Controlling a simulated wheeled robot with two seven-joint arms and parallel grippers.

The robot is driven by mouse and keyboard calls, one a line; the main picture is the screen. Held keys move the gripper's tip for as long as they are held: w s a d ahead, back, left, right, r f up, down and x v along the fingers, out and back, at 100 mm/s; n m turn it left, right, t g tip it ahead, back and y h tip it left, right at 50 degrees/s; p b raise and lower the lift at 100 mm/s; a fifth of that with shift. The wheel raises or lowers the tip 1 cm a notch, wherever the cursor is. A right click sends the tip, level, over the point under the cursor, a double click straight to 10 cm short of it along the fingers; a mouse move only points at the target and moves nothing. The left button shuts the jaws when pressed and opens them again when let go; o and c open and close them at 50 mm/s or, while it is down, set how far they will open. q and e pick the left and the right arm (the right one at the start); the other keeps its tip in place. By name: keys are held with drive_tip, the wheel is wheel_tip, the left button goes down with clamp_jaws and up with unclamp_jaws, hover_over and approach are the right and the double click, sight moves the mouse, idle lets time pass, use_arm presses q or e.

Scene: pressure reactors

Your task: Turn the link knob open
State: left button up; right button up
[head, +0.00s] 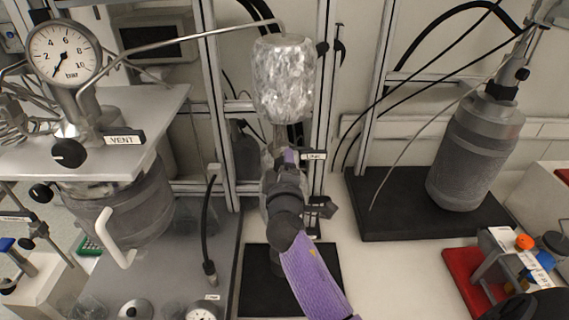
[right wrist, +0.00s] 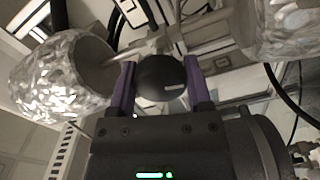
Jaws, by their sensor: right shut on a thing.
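The link knob (right wrist: 160,78) is a round black knob with a pale mark line. In the right wrist view it sits between the two purple fingers of my right gripper (right wrist: 159,88), which is shut on it. In the head view the right gripper (head: 289,158) reaches up to the link valve, below the foil-wrapped cylinder (head: 283,80). The LINK label (head: 314,156) shows just right of the fingers. The knob itself is mostly hidden there by the gripper. My left gripper is not in view.
The pressure gauge (head: 64,54) and VENT knob (head: 69,153) are at the left, above a grey reactor (head: 118,205). A grey cylinder (head: 477,150) stands on a black base (head: 400,215) at the right. A thin metal tube (head: 190,35) runs above the foil-wrapped cylinder.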

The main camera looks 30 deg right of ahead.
drive_tip(key=shift+n, duration=0.9)
drive_tip(key=o, duration=1.3)
drive_tip(key=b+v, duration=0.1)
drive_tip(key=v, duration=0.9)
